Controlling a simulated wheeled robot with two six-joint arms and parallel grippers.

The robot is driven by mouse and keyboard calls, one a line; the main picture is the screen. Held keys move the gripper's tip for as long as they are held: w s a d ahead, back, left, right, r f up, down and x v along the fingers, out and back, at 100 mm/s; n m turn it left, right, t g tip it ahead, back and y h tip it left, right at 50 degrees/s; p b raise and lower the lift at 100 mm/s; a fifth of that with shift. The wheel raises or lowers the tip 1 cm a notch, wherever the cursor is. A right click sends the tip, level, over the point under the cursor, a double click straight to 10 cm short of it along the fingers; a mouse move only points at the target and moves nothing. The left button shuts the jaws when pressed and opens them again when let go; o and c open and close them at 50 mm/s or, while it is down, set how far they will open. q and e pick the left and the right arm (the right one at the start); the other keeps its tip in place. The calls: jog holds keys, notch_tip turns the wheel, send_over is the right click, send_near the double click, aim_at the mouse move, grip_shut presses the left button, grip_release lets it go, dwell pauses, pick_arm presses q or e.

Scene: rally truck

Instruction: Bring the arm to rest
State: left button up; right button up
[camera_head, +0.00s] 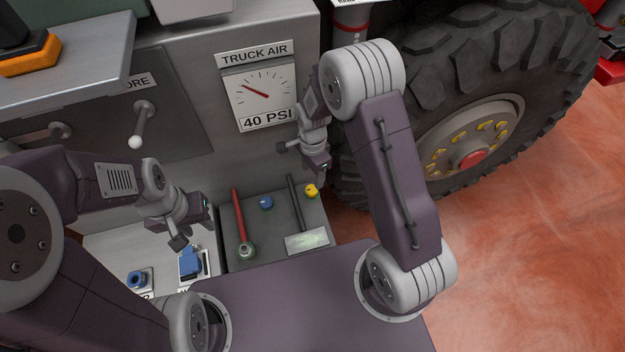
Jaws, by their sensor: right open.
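My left gripper (192,222) hangs above the tray area at the lower left, close over a blue part. Its fingers are small and partly turned away, so its opening is unclear. My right gripper (306,160) is in front of the truck panel, just right of the TRUCK AIR gauge (262,92) and above a yellow fitting (311,190). It is open, and I see nothing held in it. My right arm is bent up and over, beside the large tyre.
A grey tray (272,262) holds a red-handled tool (239,215), a black-handled tool (297,205) and a small blue piece (266,202). Blue parts (190,262) lie on the white surface left of it. A lever (140,122) juts from the panel. The tyre (460,90) stands right; open red floor (530,260) lies beyond.

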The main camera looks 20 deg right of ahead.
jog(key=shift+r, duration=0.4)
jog(key=s+d+r+n+t, duration=0.1)
jog(key=s+d+r+n, duration=0.4)
jog(key=s+r+n, duration=0.4)
jog(key=s+n, duration=0.4)
jog(key=n, duration=0.1)
jog(key=shift+s+r, duration=0.15)
jog(key=shift+r, duration=0.15)
dwell(0.6)
